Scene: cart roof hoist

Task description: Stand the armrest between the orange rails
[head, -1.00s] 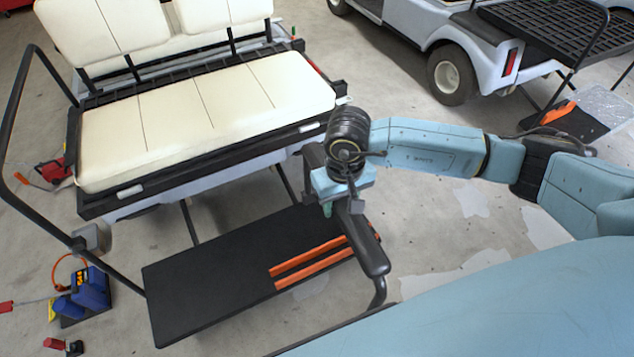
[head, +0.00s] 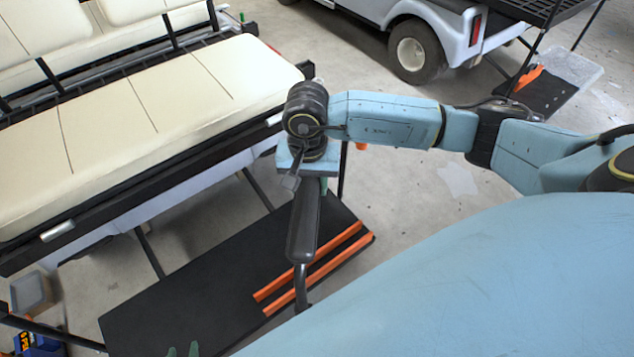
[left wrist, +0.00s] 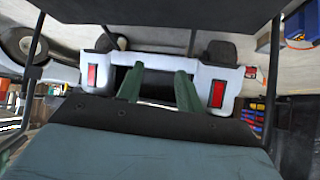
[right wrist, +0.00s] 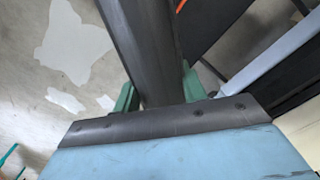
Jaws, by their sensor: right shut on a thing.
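The black armrest (head: 303,225) hangs from my right gripper (head: 318,178), its bent tube end down in front of the rails in the head view. I cannot tell how high it is above the footplate. The right wrist view shows the armrest (right wrist: 150,45) between the green fingers of the right gripper (right wrist: 158,92). Two parallel orange rails (head: 338,262) lie on the right part of the black footplate (head: 170,300); the armrest partly hides them. My left gripper (head: 183,350) shows only its green tips at the bottom edge. In the left wrist view its fingers (left wrist: 158,80) are apart and empty.
The cart's cream seat (head: 150,115) stands behind the footplate at the left. Thin dark struts (head: 150,250) run from the seat to the footplate. Another cart (head: 420,35) is parked at the back right. Bare floor (head: 420,200) lies right of the footplate.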

